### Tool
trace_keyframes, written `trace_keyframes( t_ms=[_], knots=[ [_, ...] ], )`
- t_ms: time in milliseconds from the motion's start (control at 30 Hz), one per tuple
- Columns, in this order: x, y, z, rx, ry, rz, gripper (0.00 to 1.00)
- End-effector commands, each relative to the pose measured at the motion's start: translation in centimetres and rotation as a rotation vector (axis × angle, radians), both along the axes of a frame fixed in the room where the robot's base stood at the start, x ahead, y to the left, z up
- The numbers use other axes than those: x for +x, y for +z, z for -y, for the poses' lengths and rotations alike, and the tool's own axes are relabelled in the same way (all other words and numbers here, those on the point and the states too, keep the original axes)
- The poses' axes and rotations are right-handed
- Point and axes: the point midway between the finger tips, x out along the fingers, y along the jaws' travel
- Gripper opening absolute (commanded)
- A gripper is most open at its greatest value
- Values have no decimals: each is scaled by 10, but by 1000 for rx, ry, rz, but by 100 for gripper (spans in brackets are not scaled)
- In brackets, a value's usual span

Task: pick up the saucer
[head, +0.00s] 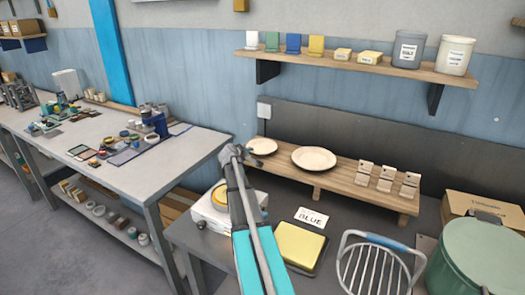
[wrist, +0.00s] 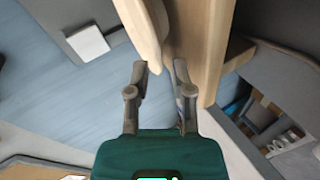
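The saucer (head: 262,146) is a small cream dish lying flat at the left end of the low wooden shelf (head: 340,180). My gripper (head: 234,154) is just left of the saucer, at the shelf's end. In the wrist view my gripper (wrist: 160,68) is open, its two fingers apart. There the saucer (wrist: 143,28) shows nearly edge-on ahead, with its near rim close to the gap between the fingertips. The shelf board (wrist: 207,45) lies beside it, behind the right fingertip. I cannot tell whether a finger touches the saucer.
A larger plate (head: 314,158) lies right of the saucer, with small wooden stands (head: 386,178) farther right. Below are a yellow-topped box (head: 300,246), a "BLUE" card (head: 311,217), a wire rack (head: 374,266) and a green pot (head: 480,258). A cluttered workbench (head: 195,152) stands left.

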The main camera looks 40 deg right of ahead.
Motion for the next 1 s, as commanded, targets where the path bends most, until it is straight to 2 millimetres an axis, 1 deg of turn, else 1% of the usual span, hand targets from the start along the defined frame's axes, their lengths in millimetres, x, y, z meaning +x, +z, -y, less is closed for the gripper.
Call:
trace_keyframes(
  t_ms=[33, 100, 300, 900, 967, 1000],
  knots=[
    [5, -5, 7, 0, 0, 0, 30],
    [9, -8, 14, 0, 0, 0, 30],
    [13, -14, 27, 0, -1, 0, 30],
    [13, -14, 27, 0, 0, 0, 30],
    [13, -14, 27, 0, 0, 0, 19],
    [13, -14, 27, 0, 0, 0, 11]
  ],
)
